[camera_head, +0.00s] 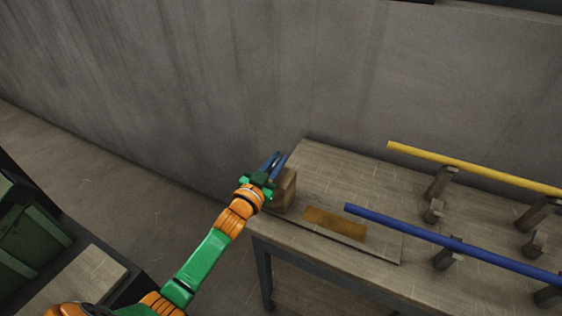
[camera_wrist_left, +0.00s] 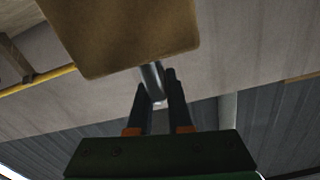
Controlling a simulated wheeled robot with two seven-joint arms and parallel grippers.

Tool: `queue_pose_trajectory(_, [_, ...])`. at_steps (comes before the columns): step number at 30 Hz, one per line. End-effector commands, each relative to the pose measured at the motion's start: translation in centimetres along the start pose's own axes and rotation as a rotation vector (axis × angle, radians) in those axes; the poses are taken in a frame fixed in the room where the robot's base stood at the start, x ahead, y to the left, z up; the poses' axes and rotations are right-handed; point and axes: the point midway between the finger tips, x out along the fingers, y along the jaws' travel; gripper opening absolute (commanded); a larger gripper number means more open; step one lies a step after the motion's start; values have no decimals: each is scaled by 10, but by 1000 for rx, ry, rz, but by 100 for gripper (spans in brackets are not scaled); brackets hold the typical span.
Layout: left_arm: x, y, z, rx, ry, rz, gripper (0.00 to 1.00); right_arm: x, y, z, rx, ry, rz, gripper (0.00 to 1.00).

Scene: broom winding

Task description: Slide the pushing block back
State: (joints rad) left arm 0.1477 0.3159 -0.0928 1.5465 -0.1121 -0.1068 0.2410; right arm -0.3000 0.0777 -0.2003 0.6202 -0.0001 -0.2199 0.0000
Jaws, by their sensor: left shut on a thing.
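The pushing block (camera_head: 286,191) is a brown wooden block at the left end of the wooden table (camera_head: 330,160). In the left wrist view the block (camera_wrist_left: 120,35) fills the top middle, and a short grey metal handle (camera_wrist_left: 152,82) juts from it. My left gripper (camera_head: 273,163) is at the block's left side. In the left wrist view its dark fingers (camera_wrist_left: 159,92) are shut on the handle. The hold is partly hidden in the head view. My right gripper is not in view.
A flat orange-brown plate (camera_head: 335,223) lies on the table right of the block. A blue rod (camera_head: 440,238) and a yellow rod (camera_head: 470,167) rest on wooden supports to the right. A grey wall (camera_head: 250,80) stands behind. Dark green crates (camera_head: 35,240) are at the lower left.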

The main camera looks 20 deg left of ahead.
Motion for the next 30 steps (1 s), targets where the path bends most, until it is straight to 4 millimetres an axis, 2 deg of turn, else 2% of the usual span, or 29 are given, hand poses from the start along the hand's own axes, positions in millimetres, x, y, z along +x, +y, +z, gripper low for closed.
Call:
queue_pose_trajectory(8, [0,-3,-2,2,4,-5,0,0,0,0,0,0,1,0])
queue_pose_trajectory(9, [0,-3,-2,2,4,-5,20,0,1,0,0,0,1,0])
queue_pose_trajectory(12, [0,-2,-2,2,3,-4,47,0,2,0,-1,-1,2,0])
queue_pose_trajectory(23, [-5,-1,-1,0,2,-2,47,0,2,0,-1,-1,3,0])
queue_pose_trajectory(30, [-45,-2,1,-1,0,-3,47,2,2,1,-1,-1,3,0])
